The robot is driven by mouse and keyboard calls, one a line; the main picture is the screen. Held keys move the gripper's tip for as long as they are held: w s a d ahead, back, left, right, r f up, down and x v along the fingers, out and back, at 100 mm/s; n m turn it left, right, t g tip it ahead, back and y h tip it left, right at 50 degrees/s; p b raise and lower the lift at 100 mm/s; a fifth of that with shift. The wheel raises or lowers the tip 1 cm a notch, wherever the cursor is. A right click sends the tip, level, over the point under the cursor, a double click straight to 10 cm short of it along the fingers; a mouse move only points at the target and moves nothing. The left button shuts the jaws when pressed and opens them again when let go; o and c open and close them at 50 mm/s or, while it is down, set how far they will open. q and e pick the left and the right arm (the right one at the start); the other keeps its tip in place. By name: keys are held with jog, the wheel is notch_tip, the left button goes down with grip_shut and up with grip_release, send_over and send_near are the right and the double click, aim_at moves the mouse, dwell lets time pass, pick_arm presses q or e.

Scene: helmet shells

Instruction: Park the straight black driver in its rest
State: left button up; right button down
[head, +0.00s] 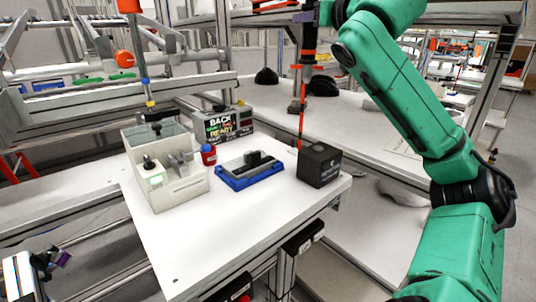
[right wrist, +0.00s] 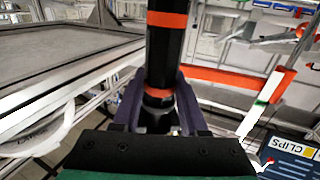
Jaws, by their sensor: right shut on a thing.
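The straight black driver (head: 309,45) with orange bands is upright in my right gripper (head: 307,17). The right wrist view shows its banded body (right wrist: 165,45) between the purple fingers (right wrist: 158,100), which are shut on it. Its thin orange lower part runs down to beside the left edge of a black box (head: 318,166) at the table's right corner. I cannot tell whether the tip touches anything. No rest can be made out for certain. My left gripper (head: 60,258) shows partly at the lower left, away from the table; its jaw state is unclear.
On the white table (head: 245,215) stand a clear-walled fixture (head: 180,195), a blue tray (head: 240,182) with a dark part, a red-blue bottle (head: 208,155) and a display (head: 228,124). The table's front is clear.

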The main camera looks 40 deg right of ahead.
jog(key=shift+r, duration=0.15)
jog(key=shift+w+d+p, duration=0.1)
jog(key=shift+w+p, duration=0.05)
jog(key=shift+p, duration=0.2)
jog(key=w+d+p, duration=0.3)
jog(key=d, duration=0.2)
jog(key=shift+w+f+p, duration=0.2)
jog(key=shift+w+p, duration=0.05)
jog(key=shift+p, duration=0.15)
jog(key=shift+r, duration=0.1)
